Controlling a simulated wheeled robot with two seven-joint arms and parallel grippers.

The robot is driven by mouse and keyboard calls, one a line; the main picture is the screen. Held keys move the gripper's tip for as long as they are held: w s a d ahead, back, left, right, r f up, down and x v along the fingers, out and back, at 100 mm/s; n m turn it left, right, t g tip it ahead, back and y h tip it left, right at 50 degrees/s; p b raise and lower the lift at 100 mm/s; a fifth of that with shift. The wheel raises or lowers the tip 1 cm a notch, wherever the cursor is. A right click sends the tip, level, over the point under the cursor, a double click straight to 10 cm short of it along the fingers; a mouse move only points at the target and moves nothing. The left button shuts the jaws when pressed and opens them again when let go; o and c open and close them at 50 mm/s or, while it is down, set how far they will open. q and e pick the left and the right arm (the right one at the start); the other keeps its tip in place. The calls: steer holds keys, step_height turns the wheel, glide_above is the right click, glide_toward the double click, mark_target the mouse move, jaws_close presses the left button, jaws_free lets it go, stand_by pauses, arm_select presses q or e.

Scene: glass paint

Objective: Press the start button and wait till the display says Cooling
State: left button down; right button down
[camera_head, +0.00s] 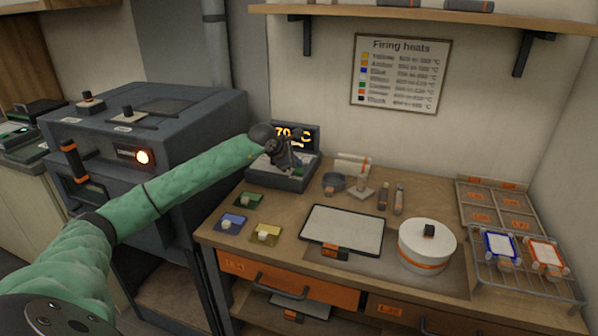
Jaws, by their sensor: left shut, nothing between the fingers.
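A dark control box (284,183) stands at the back left of the bench, against the wall. Its raised display (305,136) glows orange; I can make out "70" and a "C", with the rest hidden by my arm. My left arm, in a green sleeve, comes in from the left. My left gripper (291,168) is shut and empty, pointing down over the sloped top of the box. It covers much of that panel, so I cannot make out the start button or tell whether the fingertips touch it. My right gripper is not in view.
On the bench are coloured sample tiles (232,223), a pale board (343,229), a white lidded pot (424,248) and a wire rack (520,282). A shelf (420,13) hangs above.

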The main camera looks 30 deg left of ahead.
mark_target(296, 171)
arm_select(q)
steer(key=shift+r, duration=0.15)
steer(key=shift+r+p, duration=0.4)
steer(key=shift+r, duration=2.05)
